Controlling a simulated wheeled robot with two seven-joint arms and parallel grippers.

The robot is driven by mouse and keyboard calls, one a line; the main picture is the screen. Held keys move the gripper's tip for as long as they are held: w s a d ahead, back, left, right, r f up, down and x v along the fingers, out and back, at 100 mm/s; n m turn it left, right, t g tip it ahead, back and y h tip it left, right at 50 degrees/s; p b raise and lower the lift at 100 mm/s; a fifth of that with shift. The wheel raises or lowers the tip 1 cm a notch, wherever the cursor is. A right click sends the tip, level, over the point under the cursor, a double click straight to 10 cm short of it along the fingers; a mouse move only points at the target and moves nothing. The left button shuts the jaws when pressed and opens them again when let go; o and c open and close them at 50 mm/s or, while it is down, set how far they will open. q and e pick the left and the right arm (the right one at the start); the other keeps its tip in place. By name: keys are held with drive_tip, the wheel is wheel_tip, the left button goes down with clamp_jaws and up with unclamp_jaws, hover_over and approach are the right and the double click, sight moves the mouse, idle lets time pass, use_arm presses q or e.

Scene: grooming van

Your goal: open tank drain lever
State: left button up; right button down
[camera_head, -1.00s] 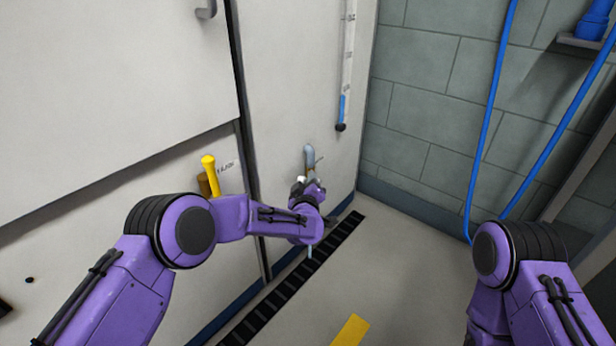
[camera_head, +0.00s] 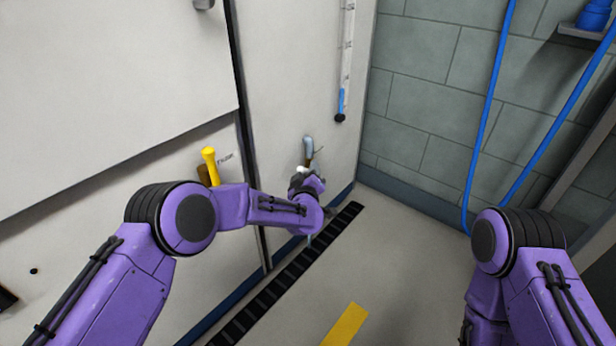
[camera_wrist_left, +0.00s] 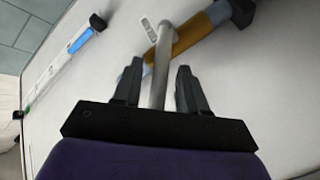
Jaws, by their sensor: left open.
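The tank drain lever (camera_wrist_left: 160,72) is a plain metal bar in the left wrist view. It runs from a brass valve body (camera_wrist_left: 186,37) on a grey pipe down between my left gripper's fingers. My left gripper (camera_wrist_left: 159,68) is open, with one dark finger on each side of the bar. A gap shows on both sides. In the head view, the grey pipe (camera_head: 308,143) and a bit of brass (camera_head: 309,160) show on the pale panel just above my left gripper (camera_head: 306,178). My wrist hides most of the lever there. My right gripper is out of view.
A yellow handle (camera_head: 209,160) with a brass base sits on the panel to the left. A sight tube (camera_head: 342,85) with blue liquid hangs above right. A black floor grate (camera_head: 290,275) runs below. A blue hose (camera_head: 482,130) hangs on the tiled wall.

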use_arm(q)
drive_tip(key=s+r+p, duration=0.1)
drive_tip(key=s+p, duration=0.2)
drive_tip(key=s, duration=0.7)
drive_tip(key=shift+p, duration=0.35)
